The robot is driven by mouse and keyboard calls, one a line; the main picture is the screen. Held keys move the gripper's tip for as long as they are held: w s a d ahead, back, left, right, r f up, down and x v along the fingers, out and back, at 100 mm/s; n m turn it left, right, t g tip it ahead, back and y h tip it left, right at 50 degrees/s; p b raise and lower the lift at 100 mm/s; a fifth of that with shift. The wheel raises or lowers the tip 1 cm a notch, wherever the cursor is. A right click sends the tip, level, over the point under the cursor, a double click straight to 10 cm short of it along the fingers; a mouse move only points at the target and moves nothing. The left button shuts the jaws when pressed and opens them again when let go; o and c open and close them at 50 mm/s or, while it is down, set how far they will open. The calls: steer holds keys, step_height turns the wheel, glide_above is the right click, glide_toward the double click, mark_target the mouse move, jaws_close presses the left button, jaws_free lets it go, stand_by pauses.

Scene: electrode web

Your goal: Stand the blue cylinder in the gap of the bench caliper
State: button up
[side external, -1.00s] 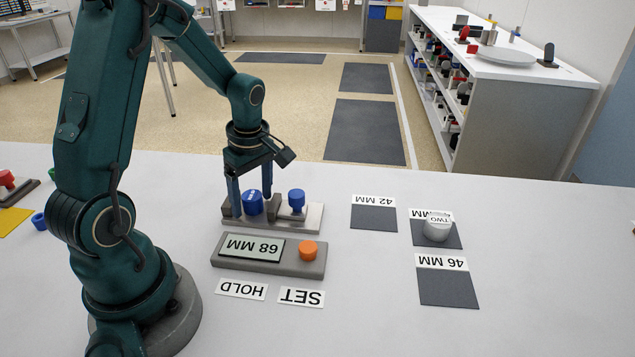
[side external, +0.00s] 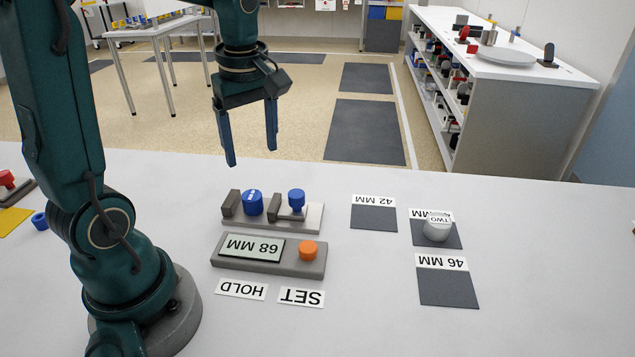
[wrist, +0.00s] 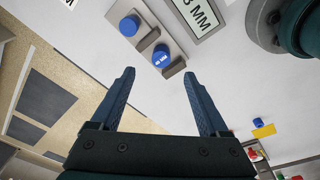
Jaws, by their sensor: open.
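The blue cylinder (side external: 252,203) stands upright in the gap of the bench caliper (side external: 315,217), between its two grey jaws. Its top, with white marks, also shows in the wrist view (wrist: 161,56). The caliper has a blue knob (side external: 297,200) on its right part in the side view. My gripper (side external: 251,157) is open and empty, raised well above the caliper with its fingers pointing down. In the wrist view my gripper's fingers (wrist: 157,72) are spread wide with nothing between them.
A grey readout box (side external: 268,270) shows 68 MM and has an orange button (side external: 308,250). Labels HOLD and SET lie in front. Dark pads marked 42 MM (side external: 373,219) and 46 MM (side external: 447,288) lie to the right. A grey-white cylinder (side external: 437,228) labelled TWO stands on the pad between them.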

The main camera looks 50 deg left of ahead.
steer(key=s+d+m+t, duration=0.2)
steer(key=d+m, duration=0.4)
steer(key=m, duration=0.3)
steer(key=s+d+m+t+h, duration=0.1)
steer(key=s+d+m+t, duration=0.2)
steer(key=s+d+m, duration=0.2)
steer(key=d+r+m, duration=0.1)
steer(key=m, duration=0.2)
steer(key=shift+s+m+h, duration=0.2)
steer(key=shift+m+h, duration=0.1)
steer(key=shift+m, duration=0.1)
